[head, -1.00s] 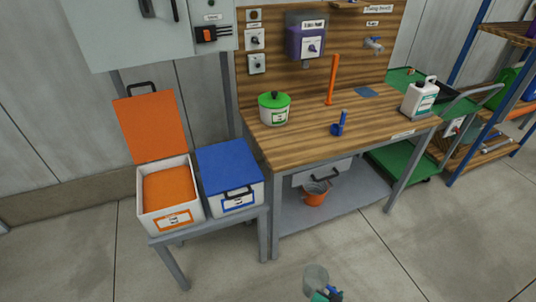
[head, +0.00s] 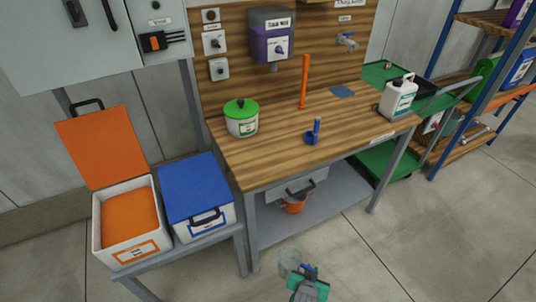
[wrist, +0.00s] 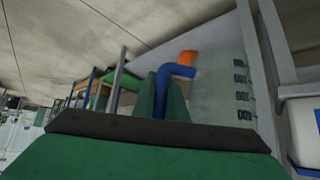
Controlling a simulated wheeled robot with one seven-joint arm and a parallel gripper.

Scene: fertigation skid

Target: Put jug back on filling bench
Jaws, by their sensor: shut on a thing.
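The jug (head: 289,261) is clear and shows in front of the bench at the bottom of the head view. In the wrist view the jug (wrist: 222,95) has dark graduation marks and a blue handle. My gripper (head: 306,273) is shut on this handle, with green pads on either side of it in the wrist view (wrist: 163,95). The jug is off the bench, in front of and below its wooden top. The filling bench (head: 270,165) has a striped wood top on grey legs; a clear stretch lies along its front. The jug's base is hard to make out.
On the bench top are a green-lidded pot (head: 241,124), a small blue item (head: 313,132), an orange upright stick (head: 304,82) and a white canister (head: 398,97). Orange (head: 125,215) and blue-lidded (head: 200,215) bins stand left. An orange bucket (head: 294,205) is on the lower shelf.

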